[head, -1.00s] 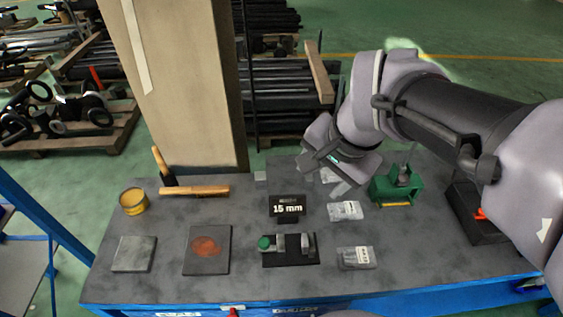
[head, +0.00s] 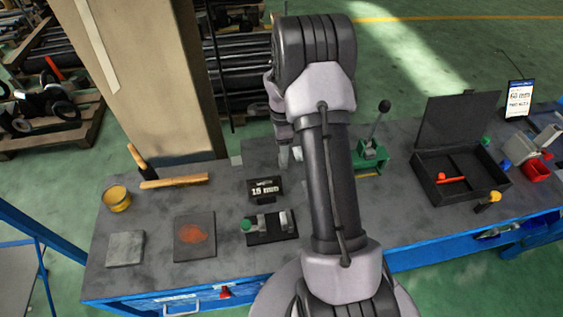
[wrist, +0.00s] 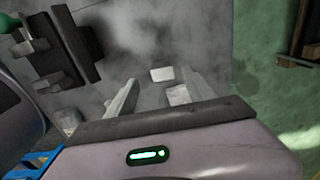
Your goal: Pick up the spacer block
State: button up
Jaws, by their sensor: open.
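A small pale block (wrist: 162,74), which looks like the spacer block, lies on the grey bench top in the wrist view. It is beyond and between the fingertips of my gripper (wrist: 160,82), not touched by them. My gripper is open, with nothing between its fingers.
A 15 mm sign (head: 265,190) and a dark fixture with a green knob (head: 247,224) stand left of my arm. A green lever press (head: 371,155) and an open black case (head: 440,190) are to the right. A small grey block (head: 236,160) sits near the back edge.

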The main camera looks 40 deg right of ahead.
jog(key=f, duration=0.3)
jog(key=f+b, duration=0.1)
jog(key=f, duration=0.2)
jog(key=shift+w+d, duration=0.1)
jog(key=shift+w, duration=0.1)
jog(key=shift+r, duration=0.15)
jog(key=shift+c, duration=0.4)
grip_shut()
